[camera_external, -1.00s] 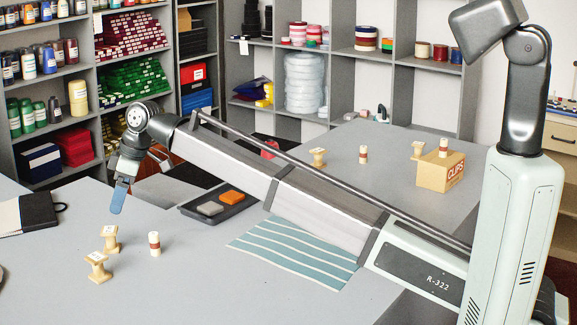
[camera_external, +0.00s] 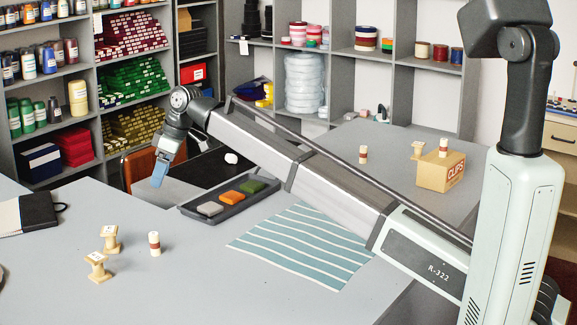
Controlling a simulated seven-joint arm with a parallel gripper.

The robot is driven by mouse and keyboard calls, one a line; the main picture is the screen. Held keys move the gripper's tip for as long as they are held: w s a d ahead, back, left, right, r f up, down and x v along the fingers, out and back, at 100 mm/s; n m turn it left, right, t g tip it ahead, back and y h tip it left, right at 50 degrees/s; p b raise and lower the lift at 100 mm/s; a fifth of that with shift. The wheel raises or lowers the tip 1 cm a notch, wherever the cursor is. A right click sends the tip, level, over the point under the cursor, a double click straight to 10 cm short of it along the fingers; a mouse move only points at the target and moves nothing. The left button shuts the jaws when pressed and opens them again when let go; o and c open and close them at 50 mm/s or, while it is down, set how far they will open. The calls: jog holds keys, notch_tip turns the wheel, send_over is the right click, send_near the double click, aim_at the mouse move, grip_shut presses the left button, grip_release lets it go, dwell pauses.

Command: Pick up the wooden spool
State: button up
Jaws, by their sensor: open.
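Another wooden spool (camera_external: 417,150) stands far right, beside the box marked CLIPS (camera_external: 442,172). My gripper (camera_external: 158,178) is open, pointing down and empty. In the picture it is above and right of the two front spools, clear of them. It shows nearly edge-on, so the gap between the fingers is hard to see.
A cylinder with a red-brown band (camera_external: 154,243) stands right of the front spools; similar ones are far back (camera_external: 363,154) and at the box (camera_external: 443,147). A dark tray (camera_external: 233,209) holds grey, orange and green blocks. A striped cloth (camera_external: 300,245) lies right. A black book (camera_external: 38,213) is left.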

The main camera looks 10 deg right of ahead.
jog(key=w+d+r+m+t, duration=0.1)
jog(key=w+d+m, duration=0.3)
jog(key=w+d, duration=1.75)
jog(key=m+g+h, duration=0.2)
jog(key=m+h, duration=0.3)
jog(key=m, duration=1.8)
send_near(317, 150)
notch_tip(317, 150, down, 7)
jog(key=shift+s+f, duration=0.1)
jog(key=shift+f, duration=0.15)
jog(key=shift+d+f, duration=0.2)
jog(key=shift+f, duration=2.3)
